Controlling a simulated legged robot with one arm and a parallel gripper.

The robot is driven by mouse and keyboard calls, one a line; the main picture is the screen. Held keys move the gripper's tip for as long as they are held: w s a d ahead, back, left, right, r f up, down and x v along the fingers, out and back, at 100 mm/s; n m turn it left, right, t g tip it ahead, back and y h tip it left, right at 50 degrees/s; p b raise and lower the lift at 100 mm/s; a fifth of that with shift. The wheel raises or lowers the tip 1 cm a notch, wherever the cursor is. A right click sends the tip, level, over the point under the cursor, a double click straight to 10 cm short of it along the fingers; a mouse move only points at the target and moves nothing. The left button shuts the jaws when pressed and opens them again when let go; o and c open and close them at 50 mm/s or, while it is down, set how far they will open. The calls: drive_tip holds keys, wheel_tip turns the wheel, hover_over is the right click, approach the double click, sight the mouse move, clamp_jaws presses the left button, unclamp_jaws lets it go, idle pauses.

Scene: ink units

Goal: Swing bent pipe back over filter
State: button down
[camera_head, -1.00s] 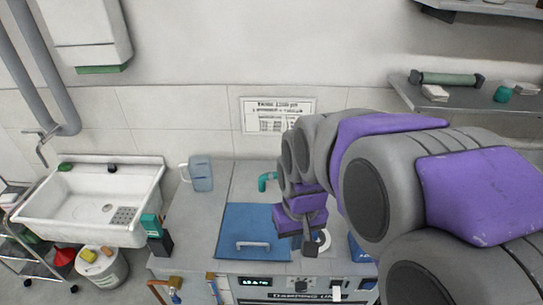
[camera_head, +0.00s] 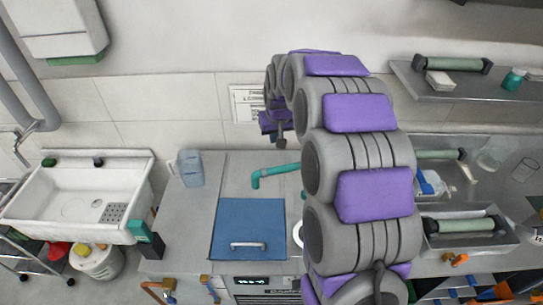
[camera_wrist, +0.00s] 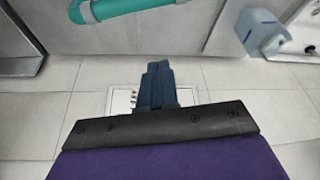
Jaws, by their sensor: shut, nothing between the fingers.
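The bent pipe (camera_head: 274,171) is teal. In the head view it runs over the counter behind the blue lid, its bent end at the left pointing down; its right end is hidden behind my arm. It also shows at the top of the wrist view (camera_wrist: 115,8). My gripper (camera_head: 281,138) is raised by the back wall, above and apart from the pipe. In the wrist view my gripper (camera_wrist: 157,68) has its fingers together and empty. A white round rim (camera_head: 298,234) is mostly hidden by my arm; I cannot tell whether it is the filter.
A blue lid (camera_head: 247,222) with a metal handle lies on the counter. A blue jug (camera_head: 190,168) stands at the back left, near the white sink (camera_head: 75,200). A sign (camera_head: 245,104) hangs on the wall. Trays with rollers (camera_head: 465,226) and a shelf (camera_head: 440,85) are at the right.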

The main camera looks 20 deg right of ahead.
drive_tip(key=shift+w+a, duration=0.2)
drive_tip(key=shift+a, duration=0.05)
wheel_tip(320, 180, down, 10)
drive_tip(key=b, duration=0.2)
drive_tip(key=shift+s+f, duration=0.2)
drive_tip(key=shift+s, duration=0.15)
idle(0.6)
idle(0.3)
